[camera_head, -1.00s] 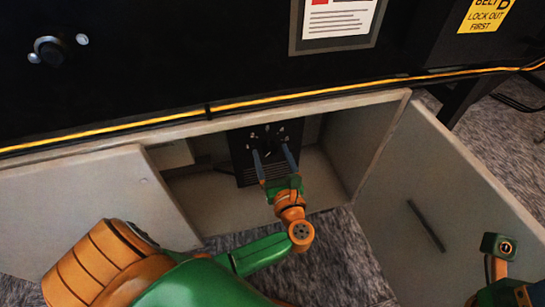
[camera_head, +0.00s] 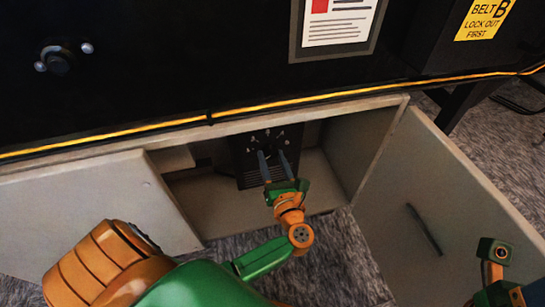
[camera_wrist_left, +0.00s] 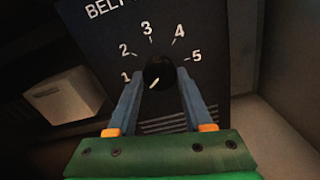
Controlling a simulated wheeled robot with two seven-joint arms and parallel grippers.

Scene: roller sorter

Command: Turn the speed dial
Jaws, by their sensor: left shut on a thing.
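The speed dial (camera_wrist_left: 159,72) is a round black knob on a black panel (camera_wrist_left: 100,35) marked 1 to 5, and its pale pointer line points down and left, just below the 1. The panel (camera_head: 240,170) stands inside the open cabinet in the head view. My left gripper (camera_wrist_left: 160,82) reaches in with one finger on each side of the knob and is shut on it. The left gripper (camera_head: 273,160) also shows in the head view, where its fingers hide most of the knob. My right gripper is out of view; only part of my right arm shows at the lower right.
The cabinet door (camera_head: 440,190) stands open on the right, and a closed panel (camera_head: 90,205) covers the left. A yellow cable (camera_head: 300,97) runs above the opening. A pale box (camera_wrist_left: 65,97) sits left of the dial panel.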

